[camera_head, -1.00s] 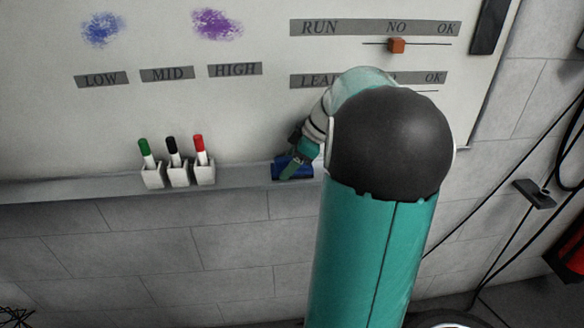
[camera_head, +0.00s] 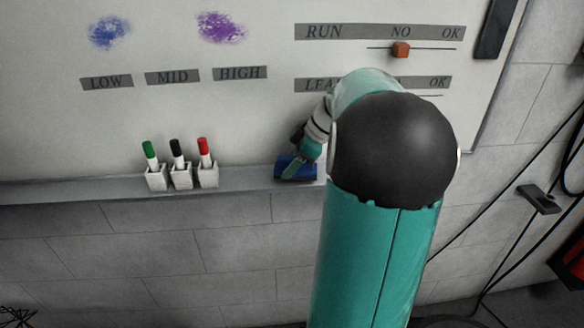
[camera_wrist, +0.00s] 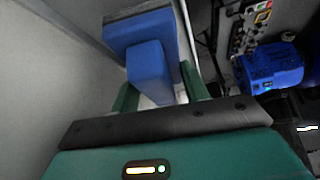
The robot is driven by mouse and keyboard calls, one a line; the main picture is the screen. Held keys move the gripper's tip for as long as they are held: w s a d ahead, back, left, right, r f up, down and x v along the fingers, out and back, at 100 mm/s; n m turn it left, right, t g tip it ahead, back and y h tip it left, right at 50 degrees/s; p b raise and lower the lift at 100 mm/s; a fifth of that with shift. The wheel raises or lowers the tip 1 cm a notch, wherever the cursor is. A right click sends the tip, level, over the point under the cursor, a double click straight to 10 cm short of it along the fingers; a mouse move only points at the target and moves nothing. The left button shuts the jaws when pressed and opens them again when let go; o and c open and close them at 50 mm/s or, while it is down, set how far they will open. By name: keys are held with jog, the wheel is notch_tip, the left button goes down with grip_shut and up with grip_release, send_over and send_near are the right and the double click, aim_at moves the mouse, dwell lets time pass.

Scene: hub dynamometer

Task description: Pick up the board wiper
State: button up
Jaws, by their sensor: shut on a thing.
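The board wiper (camera_head: 294,168) is a blue block on the ledge under the whiteboard, just left of my arm. In the wrist view the wiper (camera_wrist: 146,60) shows a blue handle on a wider blue body with a grey edge. My gripper (camera_head: 305,163) is at the wiper, its green fingers on the handle. In the wrist view the two fingers of my gripper (camera_wrist: 160,88) stand on either side of the handle. My arm hides part of the ledge to the right of the wiper.
Three white holders with a green marker (camera_head: 149,155), a black marker (camera_head: 177,153) and a red marker (camera_head: 204,153) stand on the ledge (camera_head: 70,189) to the left. An orange slider (camera_head: 401,49) sits on the whiteboard. A blue motor (camera_wrist: 268,69) shows at right in the wrist view.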

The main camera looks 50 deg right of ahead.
jog(key=s+a+r, duration=0.9)
jog(key=a+r, duration=0.1)
jog(key=r, duration=0.1)
jog(key=shift+s+r, duration=0.3)
jog(key=shift+s, duration=0.05)
jog(key=shift+a, duration=0.1)
jog(key=shift+o, duration=1.1)
jog(key=shift+c, duration=0.4)
